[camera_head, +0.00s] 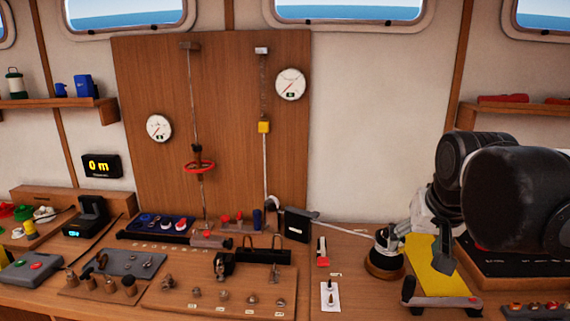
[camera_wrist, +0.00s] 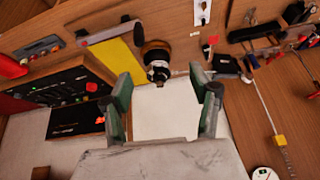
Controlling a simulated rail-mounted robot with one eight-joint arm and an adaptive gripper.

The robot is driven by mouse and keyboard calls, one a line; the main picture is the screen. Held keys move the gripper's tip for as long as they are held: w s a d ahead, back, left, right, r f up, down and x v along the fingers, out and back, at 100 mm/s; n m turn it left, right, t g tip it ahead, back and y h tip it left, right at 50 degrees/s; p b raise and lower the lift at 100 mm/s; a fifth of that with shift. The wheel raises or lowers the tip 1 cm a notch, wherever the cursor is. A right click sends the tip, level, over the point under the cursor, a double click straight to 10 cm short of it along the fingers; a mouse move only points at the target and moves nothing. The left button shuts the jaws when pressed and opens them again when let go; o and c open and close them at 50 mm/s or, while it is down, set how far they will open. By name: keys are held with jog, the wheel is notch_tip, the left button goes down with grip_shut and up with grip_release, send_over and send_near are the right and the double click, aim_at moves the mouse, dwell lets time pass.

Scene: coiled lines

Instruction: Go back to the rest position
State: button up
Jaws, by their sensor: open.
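My gripper (camera_wrist: 165,100) is open in the wrist view, with its two greenish fingers spread apart and nothing between them. Beyond the fingertips stands a dark round winch drum (camera_wrist: 157,65) with a metal top, apart from both fingers. In the head view my dark arm fills the right side, over the bench; the fingers are hard to make out there. The winch drum (camera_head: 383,262) stands on the bench left of my arm. A pale line (camera_head: 345,224) runs from the pulley area toward it.
A yellow pad (camera_head: 425,262) lies beside the drum, partly under my arm. A dark panel (camera_head: 510,262) is at the right. Fittings crowd the bench at left. The wall area right of the board is bare.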

jog(key=s+a+f+n+t, duration=0.1)
jog(key=s+a+f, duration=0.3)
jog(key=s+f, duration=0.5)
jog(key=shift+s+a+f+n+y, duration=0.4)
jog(key=shift+s+n, duration=0.2)
jog(key=shift+s, duration=0.45)
